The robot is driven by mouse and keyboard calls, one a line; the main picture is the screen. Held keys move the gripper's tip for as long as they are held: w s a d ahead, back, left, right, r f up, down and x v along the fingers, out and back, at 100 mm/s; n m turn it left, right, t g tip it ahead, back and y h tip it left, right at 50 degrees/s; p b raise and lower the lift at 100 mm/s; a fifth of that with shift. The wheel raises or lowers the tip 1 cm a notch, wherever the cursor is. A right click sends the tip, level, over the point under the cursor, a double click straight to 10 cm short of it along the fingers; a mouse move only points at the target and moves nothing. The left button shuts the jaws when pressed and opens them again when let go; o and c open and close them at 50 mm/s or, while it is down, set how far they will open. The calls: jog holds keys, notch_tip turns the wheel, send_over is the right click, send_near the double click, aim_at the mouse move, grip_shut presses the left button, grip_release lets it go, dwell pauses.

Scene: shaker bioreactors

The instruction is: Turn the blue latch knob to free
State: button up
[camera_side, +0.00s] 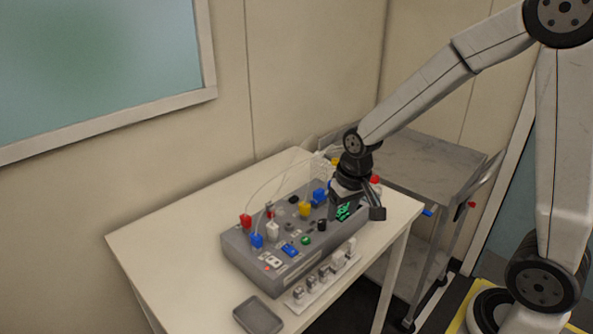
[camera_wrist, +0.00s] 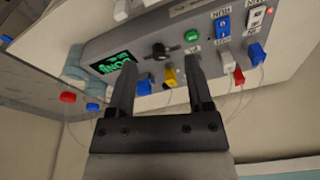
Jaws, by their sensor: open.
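The grey bioreactor console (camera_side: 240,246) stands on the table, and its panel also shows in the wrist view (camera_wrist: 110,48). Several blue parts are on it, and I cannot tell for certain which is the latch knob. A blue piece (camera_side: 319,195) sits at the back near my gripper (camera_side: 346,203); a blue piece (camera_wrist: 144,87) shows beside the yellow one (camera_wrist: 170,77) in the wrist view. Another blue piece (camera_side: 257,240) is at the console's left end. My gripper (camera_wrist: 158,64) is open and empty, its fingers either side of the black knob (camera_wrist: 158,51) in the picture. Contact is unclear.
A lit green display (camera_wrist: 114,62), green button (camera_side: 305,240) and blue switch (camera_side: 289,250) are on the console. Red and yellow pieces with thin tubes rise nearby. A rack of vials (camera_side: 323,278) and dark tray (camera_side: 258,316) lie in front. A metal cart (camera_side: 430,165) stands behind; the table's left is clear.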

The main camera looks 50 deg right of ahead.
jog(key=w+d+m, duration=0.3)
jog(key=w+d, duration=0.2)
jog(key=w+d+m+g, duration=0.1)
jog(key=w+d+m, duration=0.2)
jog(key=w+d, duration=0.2)
jog(key=w+d+r+m+g, duration=0.1)
jog(key=w+d+m, duration=0.2)
jog(key=w+d, duration=0.2)
jog(key=shift+d+r, duration=0.1)
jog(key=shift+d, duration=0.05)
jog(key=shift+f, duration=3.9)
grip_shut()
